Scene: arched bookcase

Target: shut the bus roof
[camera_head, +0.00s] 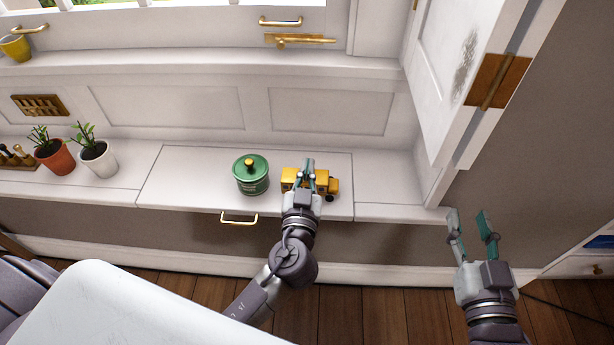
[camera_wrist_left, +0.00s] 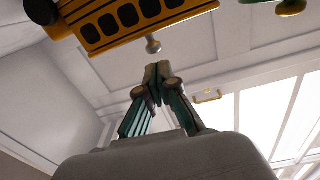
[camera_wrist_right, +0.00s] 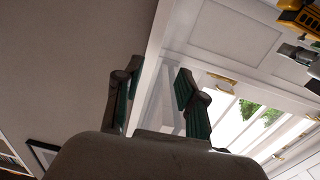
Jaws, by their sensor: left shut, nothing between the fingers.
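The yellow toy bus (camera_head: 333,186) stands on the white ledge, partly hidden behind my left gripper (camera_head: 308,170). In the left wrist view the bus (camera_wrist_left: 135,18) shows a row of dark windows, with a small grey knob (camera_wrist_left: 153,45) close beyond my fingertips. My left gripper (camera_wrist_left: 155,75) is shut and empty, over the bus in the head view and apart from the knob in the wrist view. I cannot tell how the roof sits. My right gripper (camera_head: 468,222) is open and empty, right of the ledge; its fingers also show in the right wrist view (camera_wrist_right: 155,90).
A green jar (camera_head: 250,178) with a gold knob stands just left of the bus. Two potted plants (camera_head: 97,160) stand further left. An open white cabinet door (camera_head: 450,80) hangs at the upper right. The ledge (camera_head: 385,185) is bare right of the bus.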

